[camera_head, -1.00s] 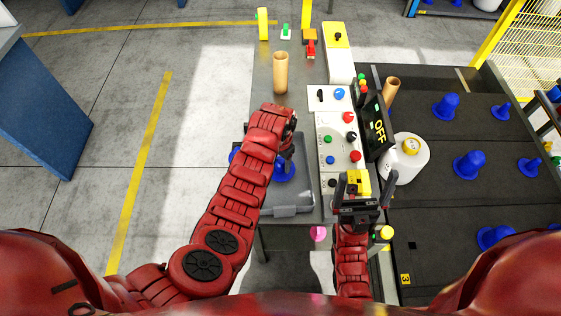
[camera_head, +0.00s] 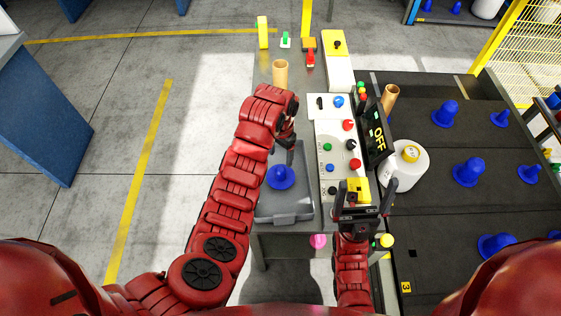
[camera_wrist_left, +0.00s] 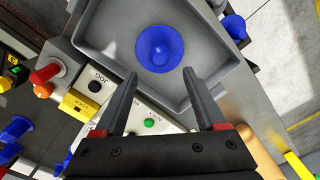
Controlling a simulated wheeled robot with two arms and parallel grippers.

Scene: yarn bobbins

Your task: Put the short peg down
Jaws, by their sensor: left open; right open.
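A short blue peg (camera_head: 281,178) with a wide round base stands in the grey tray (camera_head: 294,218). In the left wrist view the peg (camera_wrist_left: 160,47) is near the middle of the tray floor, ahead of my fingertips and apart from them. My left gripper (camera_head: 288,143) is open and empty above the far side of the tray; its two spread fingers (camera_wrist_left: 161,80) show in the wrist view. Another blue piece (camera_wrist_left: 235,26) shows beside the tray wall there. My right gripper (camera_head: 363,190) is open near the panel's front end.
A white control panel (camera_head: 326,166) with buttons stands right of the tray. A tan tube (camera_head: 280,75) stands behind my left gripper. A white container (camera_head: 405,168) and several blue pegs are on the dark surface at right.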

